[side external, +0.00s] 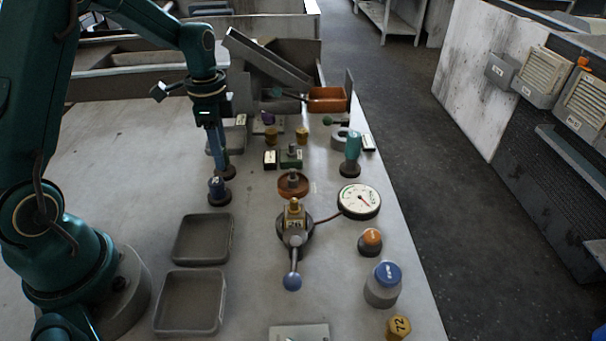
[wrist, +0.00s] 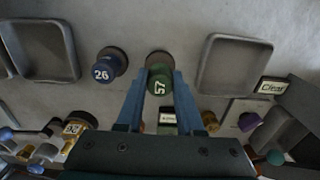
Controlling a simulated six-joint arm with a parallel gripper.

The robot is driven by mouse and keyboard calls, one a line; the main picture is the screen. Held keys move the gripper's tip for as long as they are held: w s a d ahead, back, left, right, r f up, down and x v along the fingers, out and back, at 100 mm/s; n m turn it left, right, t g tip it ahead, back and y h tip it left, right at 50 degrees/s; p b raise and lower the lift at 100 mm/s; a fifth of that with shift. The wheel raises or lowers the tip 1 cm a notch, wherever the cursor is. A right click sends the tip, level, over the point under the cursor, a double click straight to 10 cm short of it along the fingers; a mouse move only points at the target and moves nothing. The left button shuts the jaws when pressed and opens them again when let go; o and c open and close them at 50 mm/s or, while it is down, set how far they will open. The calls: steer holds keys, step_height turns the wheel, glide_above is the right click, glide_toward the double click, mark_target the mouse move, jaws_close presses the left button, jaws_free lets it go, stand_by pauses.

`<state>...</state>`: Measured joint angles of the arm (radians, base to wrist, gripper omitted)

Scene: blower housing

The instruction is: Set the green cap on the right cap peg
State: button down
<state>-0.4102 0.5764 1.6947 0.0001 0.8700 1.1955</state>
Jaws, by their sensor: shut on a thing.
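The green cap (wrist: 158,82), marked 57, sits between the two blue fingertips of my gripper (wrist: 158,88) in the wrist view. My gripper is shut on it. The round dark base of a cap peg (wrist: 157,57) shows just behind the cap, in line with it; I cannot tell whether the cap is fully seated or slightly above. In the side view my gripper (side external: 222,165) points down over this peg's base (side external: 229,172), and the fingers hide the cap. A blue cap (side external: 218,187), marked 26, stands on the neighbouring peg; it also shows in the wrist view (wrist: 108,65).
Grey trays lie near the pegs, one (wrist: 236,66) on the right in the wrist view and one (side external: 203,239) in front in the side view. A small block with a white label (side external: 270,160) and a teal-topped piece (side external: 352,147) stand to the right.

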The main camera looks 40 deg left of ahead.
steer(key=shift+f, duration=0.9)
steer(key=shift+c, duration=0.3)
jaws_free()
steer(key=shift+r, duration=3.75)
